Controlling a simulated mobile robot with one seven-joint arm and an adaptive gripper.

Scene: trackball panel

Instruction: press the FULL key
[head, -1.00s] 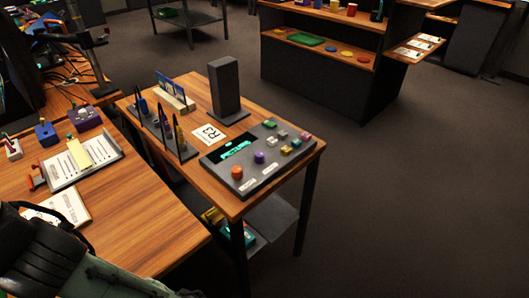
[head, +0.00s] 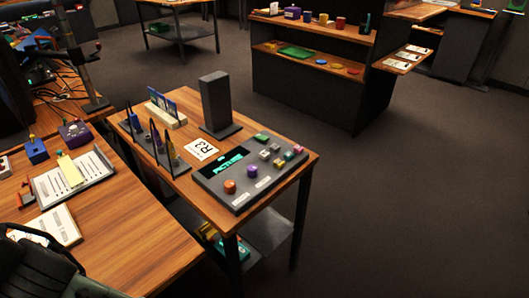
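The dark grey trackball panel (head: 232,205) lies on the small wooden table in the head view. It has a screen with teal lettering that appears to read PICTURE (head: 228,164). An orange knob or ball (head: 230,187) and a purple one (head: 252,171) sit at its near side, above two small white labels. A cluster of small coloured keys (head: 277,152) stands at its right, with a green key (head: 261,138) behind. The key lettering is too small to read, so I cannot tell which is FULL. My gripper is not in view; a dark part of my arm shows at lower left.
A dark upright block (head: 215,102) stands behind the panel. A card marked R3 (head: 202,150) and dark racks (head: 168,150) are to its left. A larger wooden desk (head: 130,235) with a clipboard is at near left. Open floor (head: 410,200) lies to the right.

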